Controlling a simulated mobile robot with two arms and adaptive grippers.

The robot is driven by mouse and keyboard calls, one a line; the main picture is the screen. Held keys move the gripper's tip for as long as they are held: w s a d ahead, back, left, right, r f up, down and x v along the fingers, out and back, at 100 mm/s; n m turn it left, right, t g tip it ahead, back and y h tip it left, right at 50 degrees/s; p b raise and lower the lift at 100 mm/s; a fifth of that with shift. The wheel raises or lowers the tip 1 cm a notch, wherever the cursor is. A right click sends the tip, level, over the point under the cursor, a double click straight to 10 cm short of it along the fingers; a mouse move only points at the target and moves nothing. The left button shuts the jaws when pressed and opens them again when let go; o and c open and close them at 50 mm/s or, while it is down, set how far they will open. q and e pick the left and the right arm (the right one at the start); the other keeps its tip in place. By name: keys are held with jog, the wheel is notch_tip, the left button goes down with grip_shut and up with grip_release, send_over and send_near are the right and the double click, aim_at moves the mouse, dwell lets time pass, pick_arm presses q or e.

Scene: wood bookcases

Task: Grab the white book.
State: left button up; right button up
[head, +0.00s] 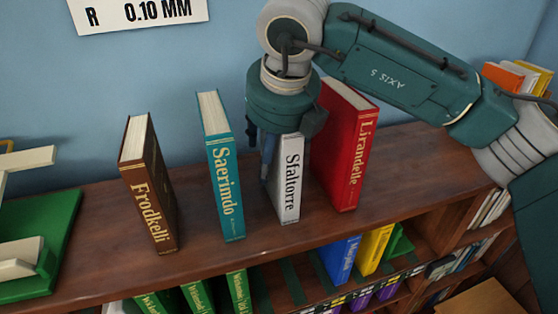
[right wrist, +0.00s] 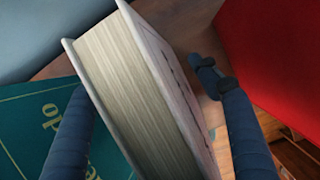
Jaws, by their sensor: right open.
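The white book (head: 290,185), with "Sfaltorre" on its spine, stands upright on top of the wood bookcase, between a teal book and a red book. In the right wrist view, the white book (right wrist: 150,95) fills the middle with its page edges facing the camera. My right gripper (head: 278,165) is over the book from above. Its fingers (right wrist: 150,130) are apart, one on each side of the book. The right finger shows a gap to the cover; whether the left finger touches is unclear. My left gripper is not in view.
The teal book (head: 226,180) stands close on the left and the red book (head: 345,150) close on the right. A brown book (head: 148,190) stands further left. A green and cream object (head: 40,235) sits at the far left. Lower shelves hold several books.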

grip_shut()
